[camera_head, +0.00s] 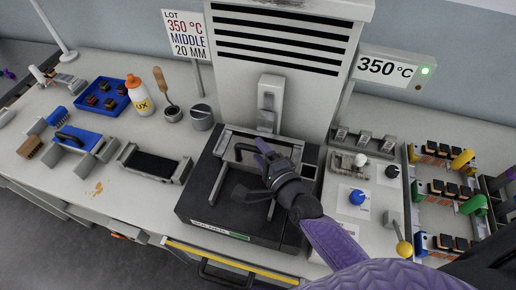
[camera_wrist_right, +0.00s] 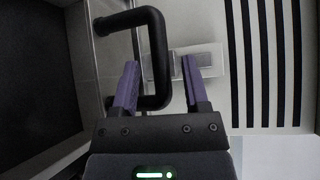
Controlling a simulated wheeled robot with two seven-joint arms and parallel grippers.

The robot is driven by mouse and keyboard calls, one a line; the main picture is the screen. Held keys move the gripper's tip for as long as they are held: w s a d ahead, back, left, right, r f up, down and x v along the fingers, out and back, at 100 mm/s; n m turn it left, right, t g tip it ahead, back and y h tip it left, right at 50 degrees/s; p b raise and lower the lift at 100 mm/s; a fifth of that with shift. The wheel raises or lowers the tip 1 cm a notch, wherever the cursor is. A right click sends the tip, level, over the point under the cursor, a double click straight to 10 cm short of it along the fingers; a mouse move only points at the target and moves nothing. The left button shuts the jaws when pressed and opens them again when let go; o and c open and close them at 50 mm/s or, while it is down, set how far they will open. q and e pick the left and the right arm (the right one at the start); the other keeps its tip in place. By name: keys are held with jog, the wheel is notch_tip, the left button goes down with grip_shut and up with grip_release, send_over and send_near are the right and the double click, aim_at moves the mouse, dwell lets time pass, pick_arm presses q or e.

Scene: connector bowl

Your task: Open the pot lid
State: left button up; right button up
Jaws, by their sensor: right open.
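The pot is a low black box (camera_head: 204,188) with a metal frame on top, in the middle of the bench in the head view. Its lid has a black U-shaped handle (camera_head: 243,150) at the back. My right gripper (camera_head: 270,154) is over the pot, beside the handle. In the right wrist view my gripper (camera_wrist_right: 158,84) is open, and the bar of the handle (camera_wrist_right: 157,50) lies between its purple fingers. The handle's lower leg passes behind the left finger. Contact cannot be told. My forearm and gripper hide part of the pot's top. My left gripper is not seen.
A tall vented housing (camera_head: 270,60) stands behind the pot. Knobs (camera_head: 357,197) and a lever (camera_head: 403,247) are at its right, then racks of connectors (camera_head: 440,188). A black tray (camera_head: 153,164), a bottle (camera_head: 141,98) and a grey cup (camera_head: 201,116) are at its left.

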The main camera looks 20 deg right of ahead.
jog(key=shift+w+a, duration=0.15)
jog(key=shift+w, duration=0.4)
grip_shut()
dwell(1.0)
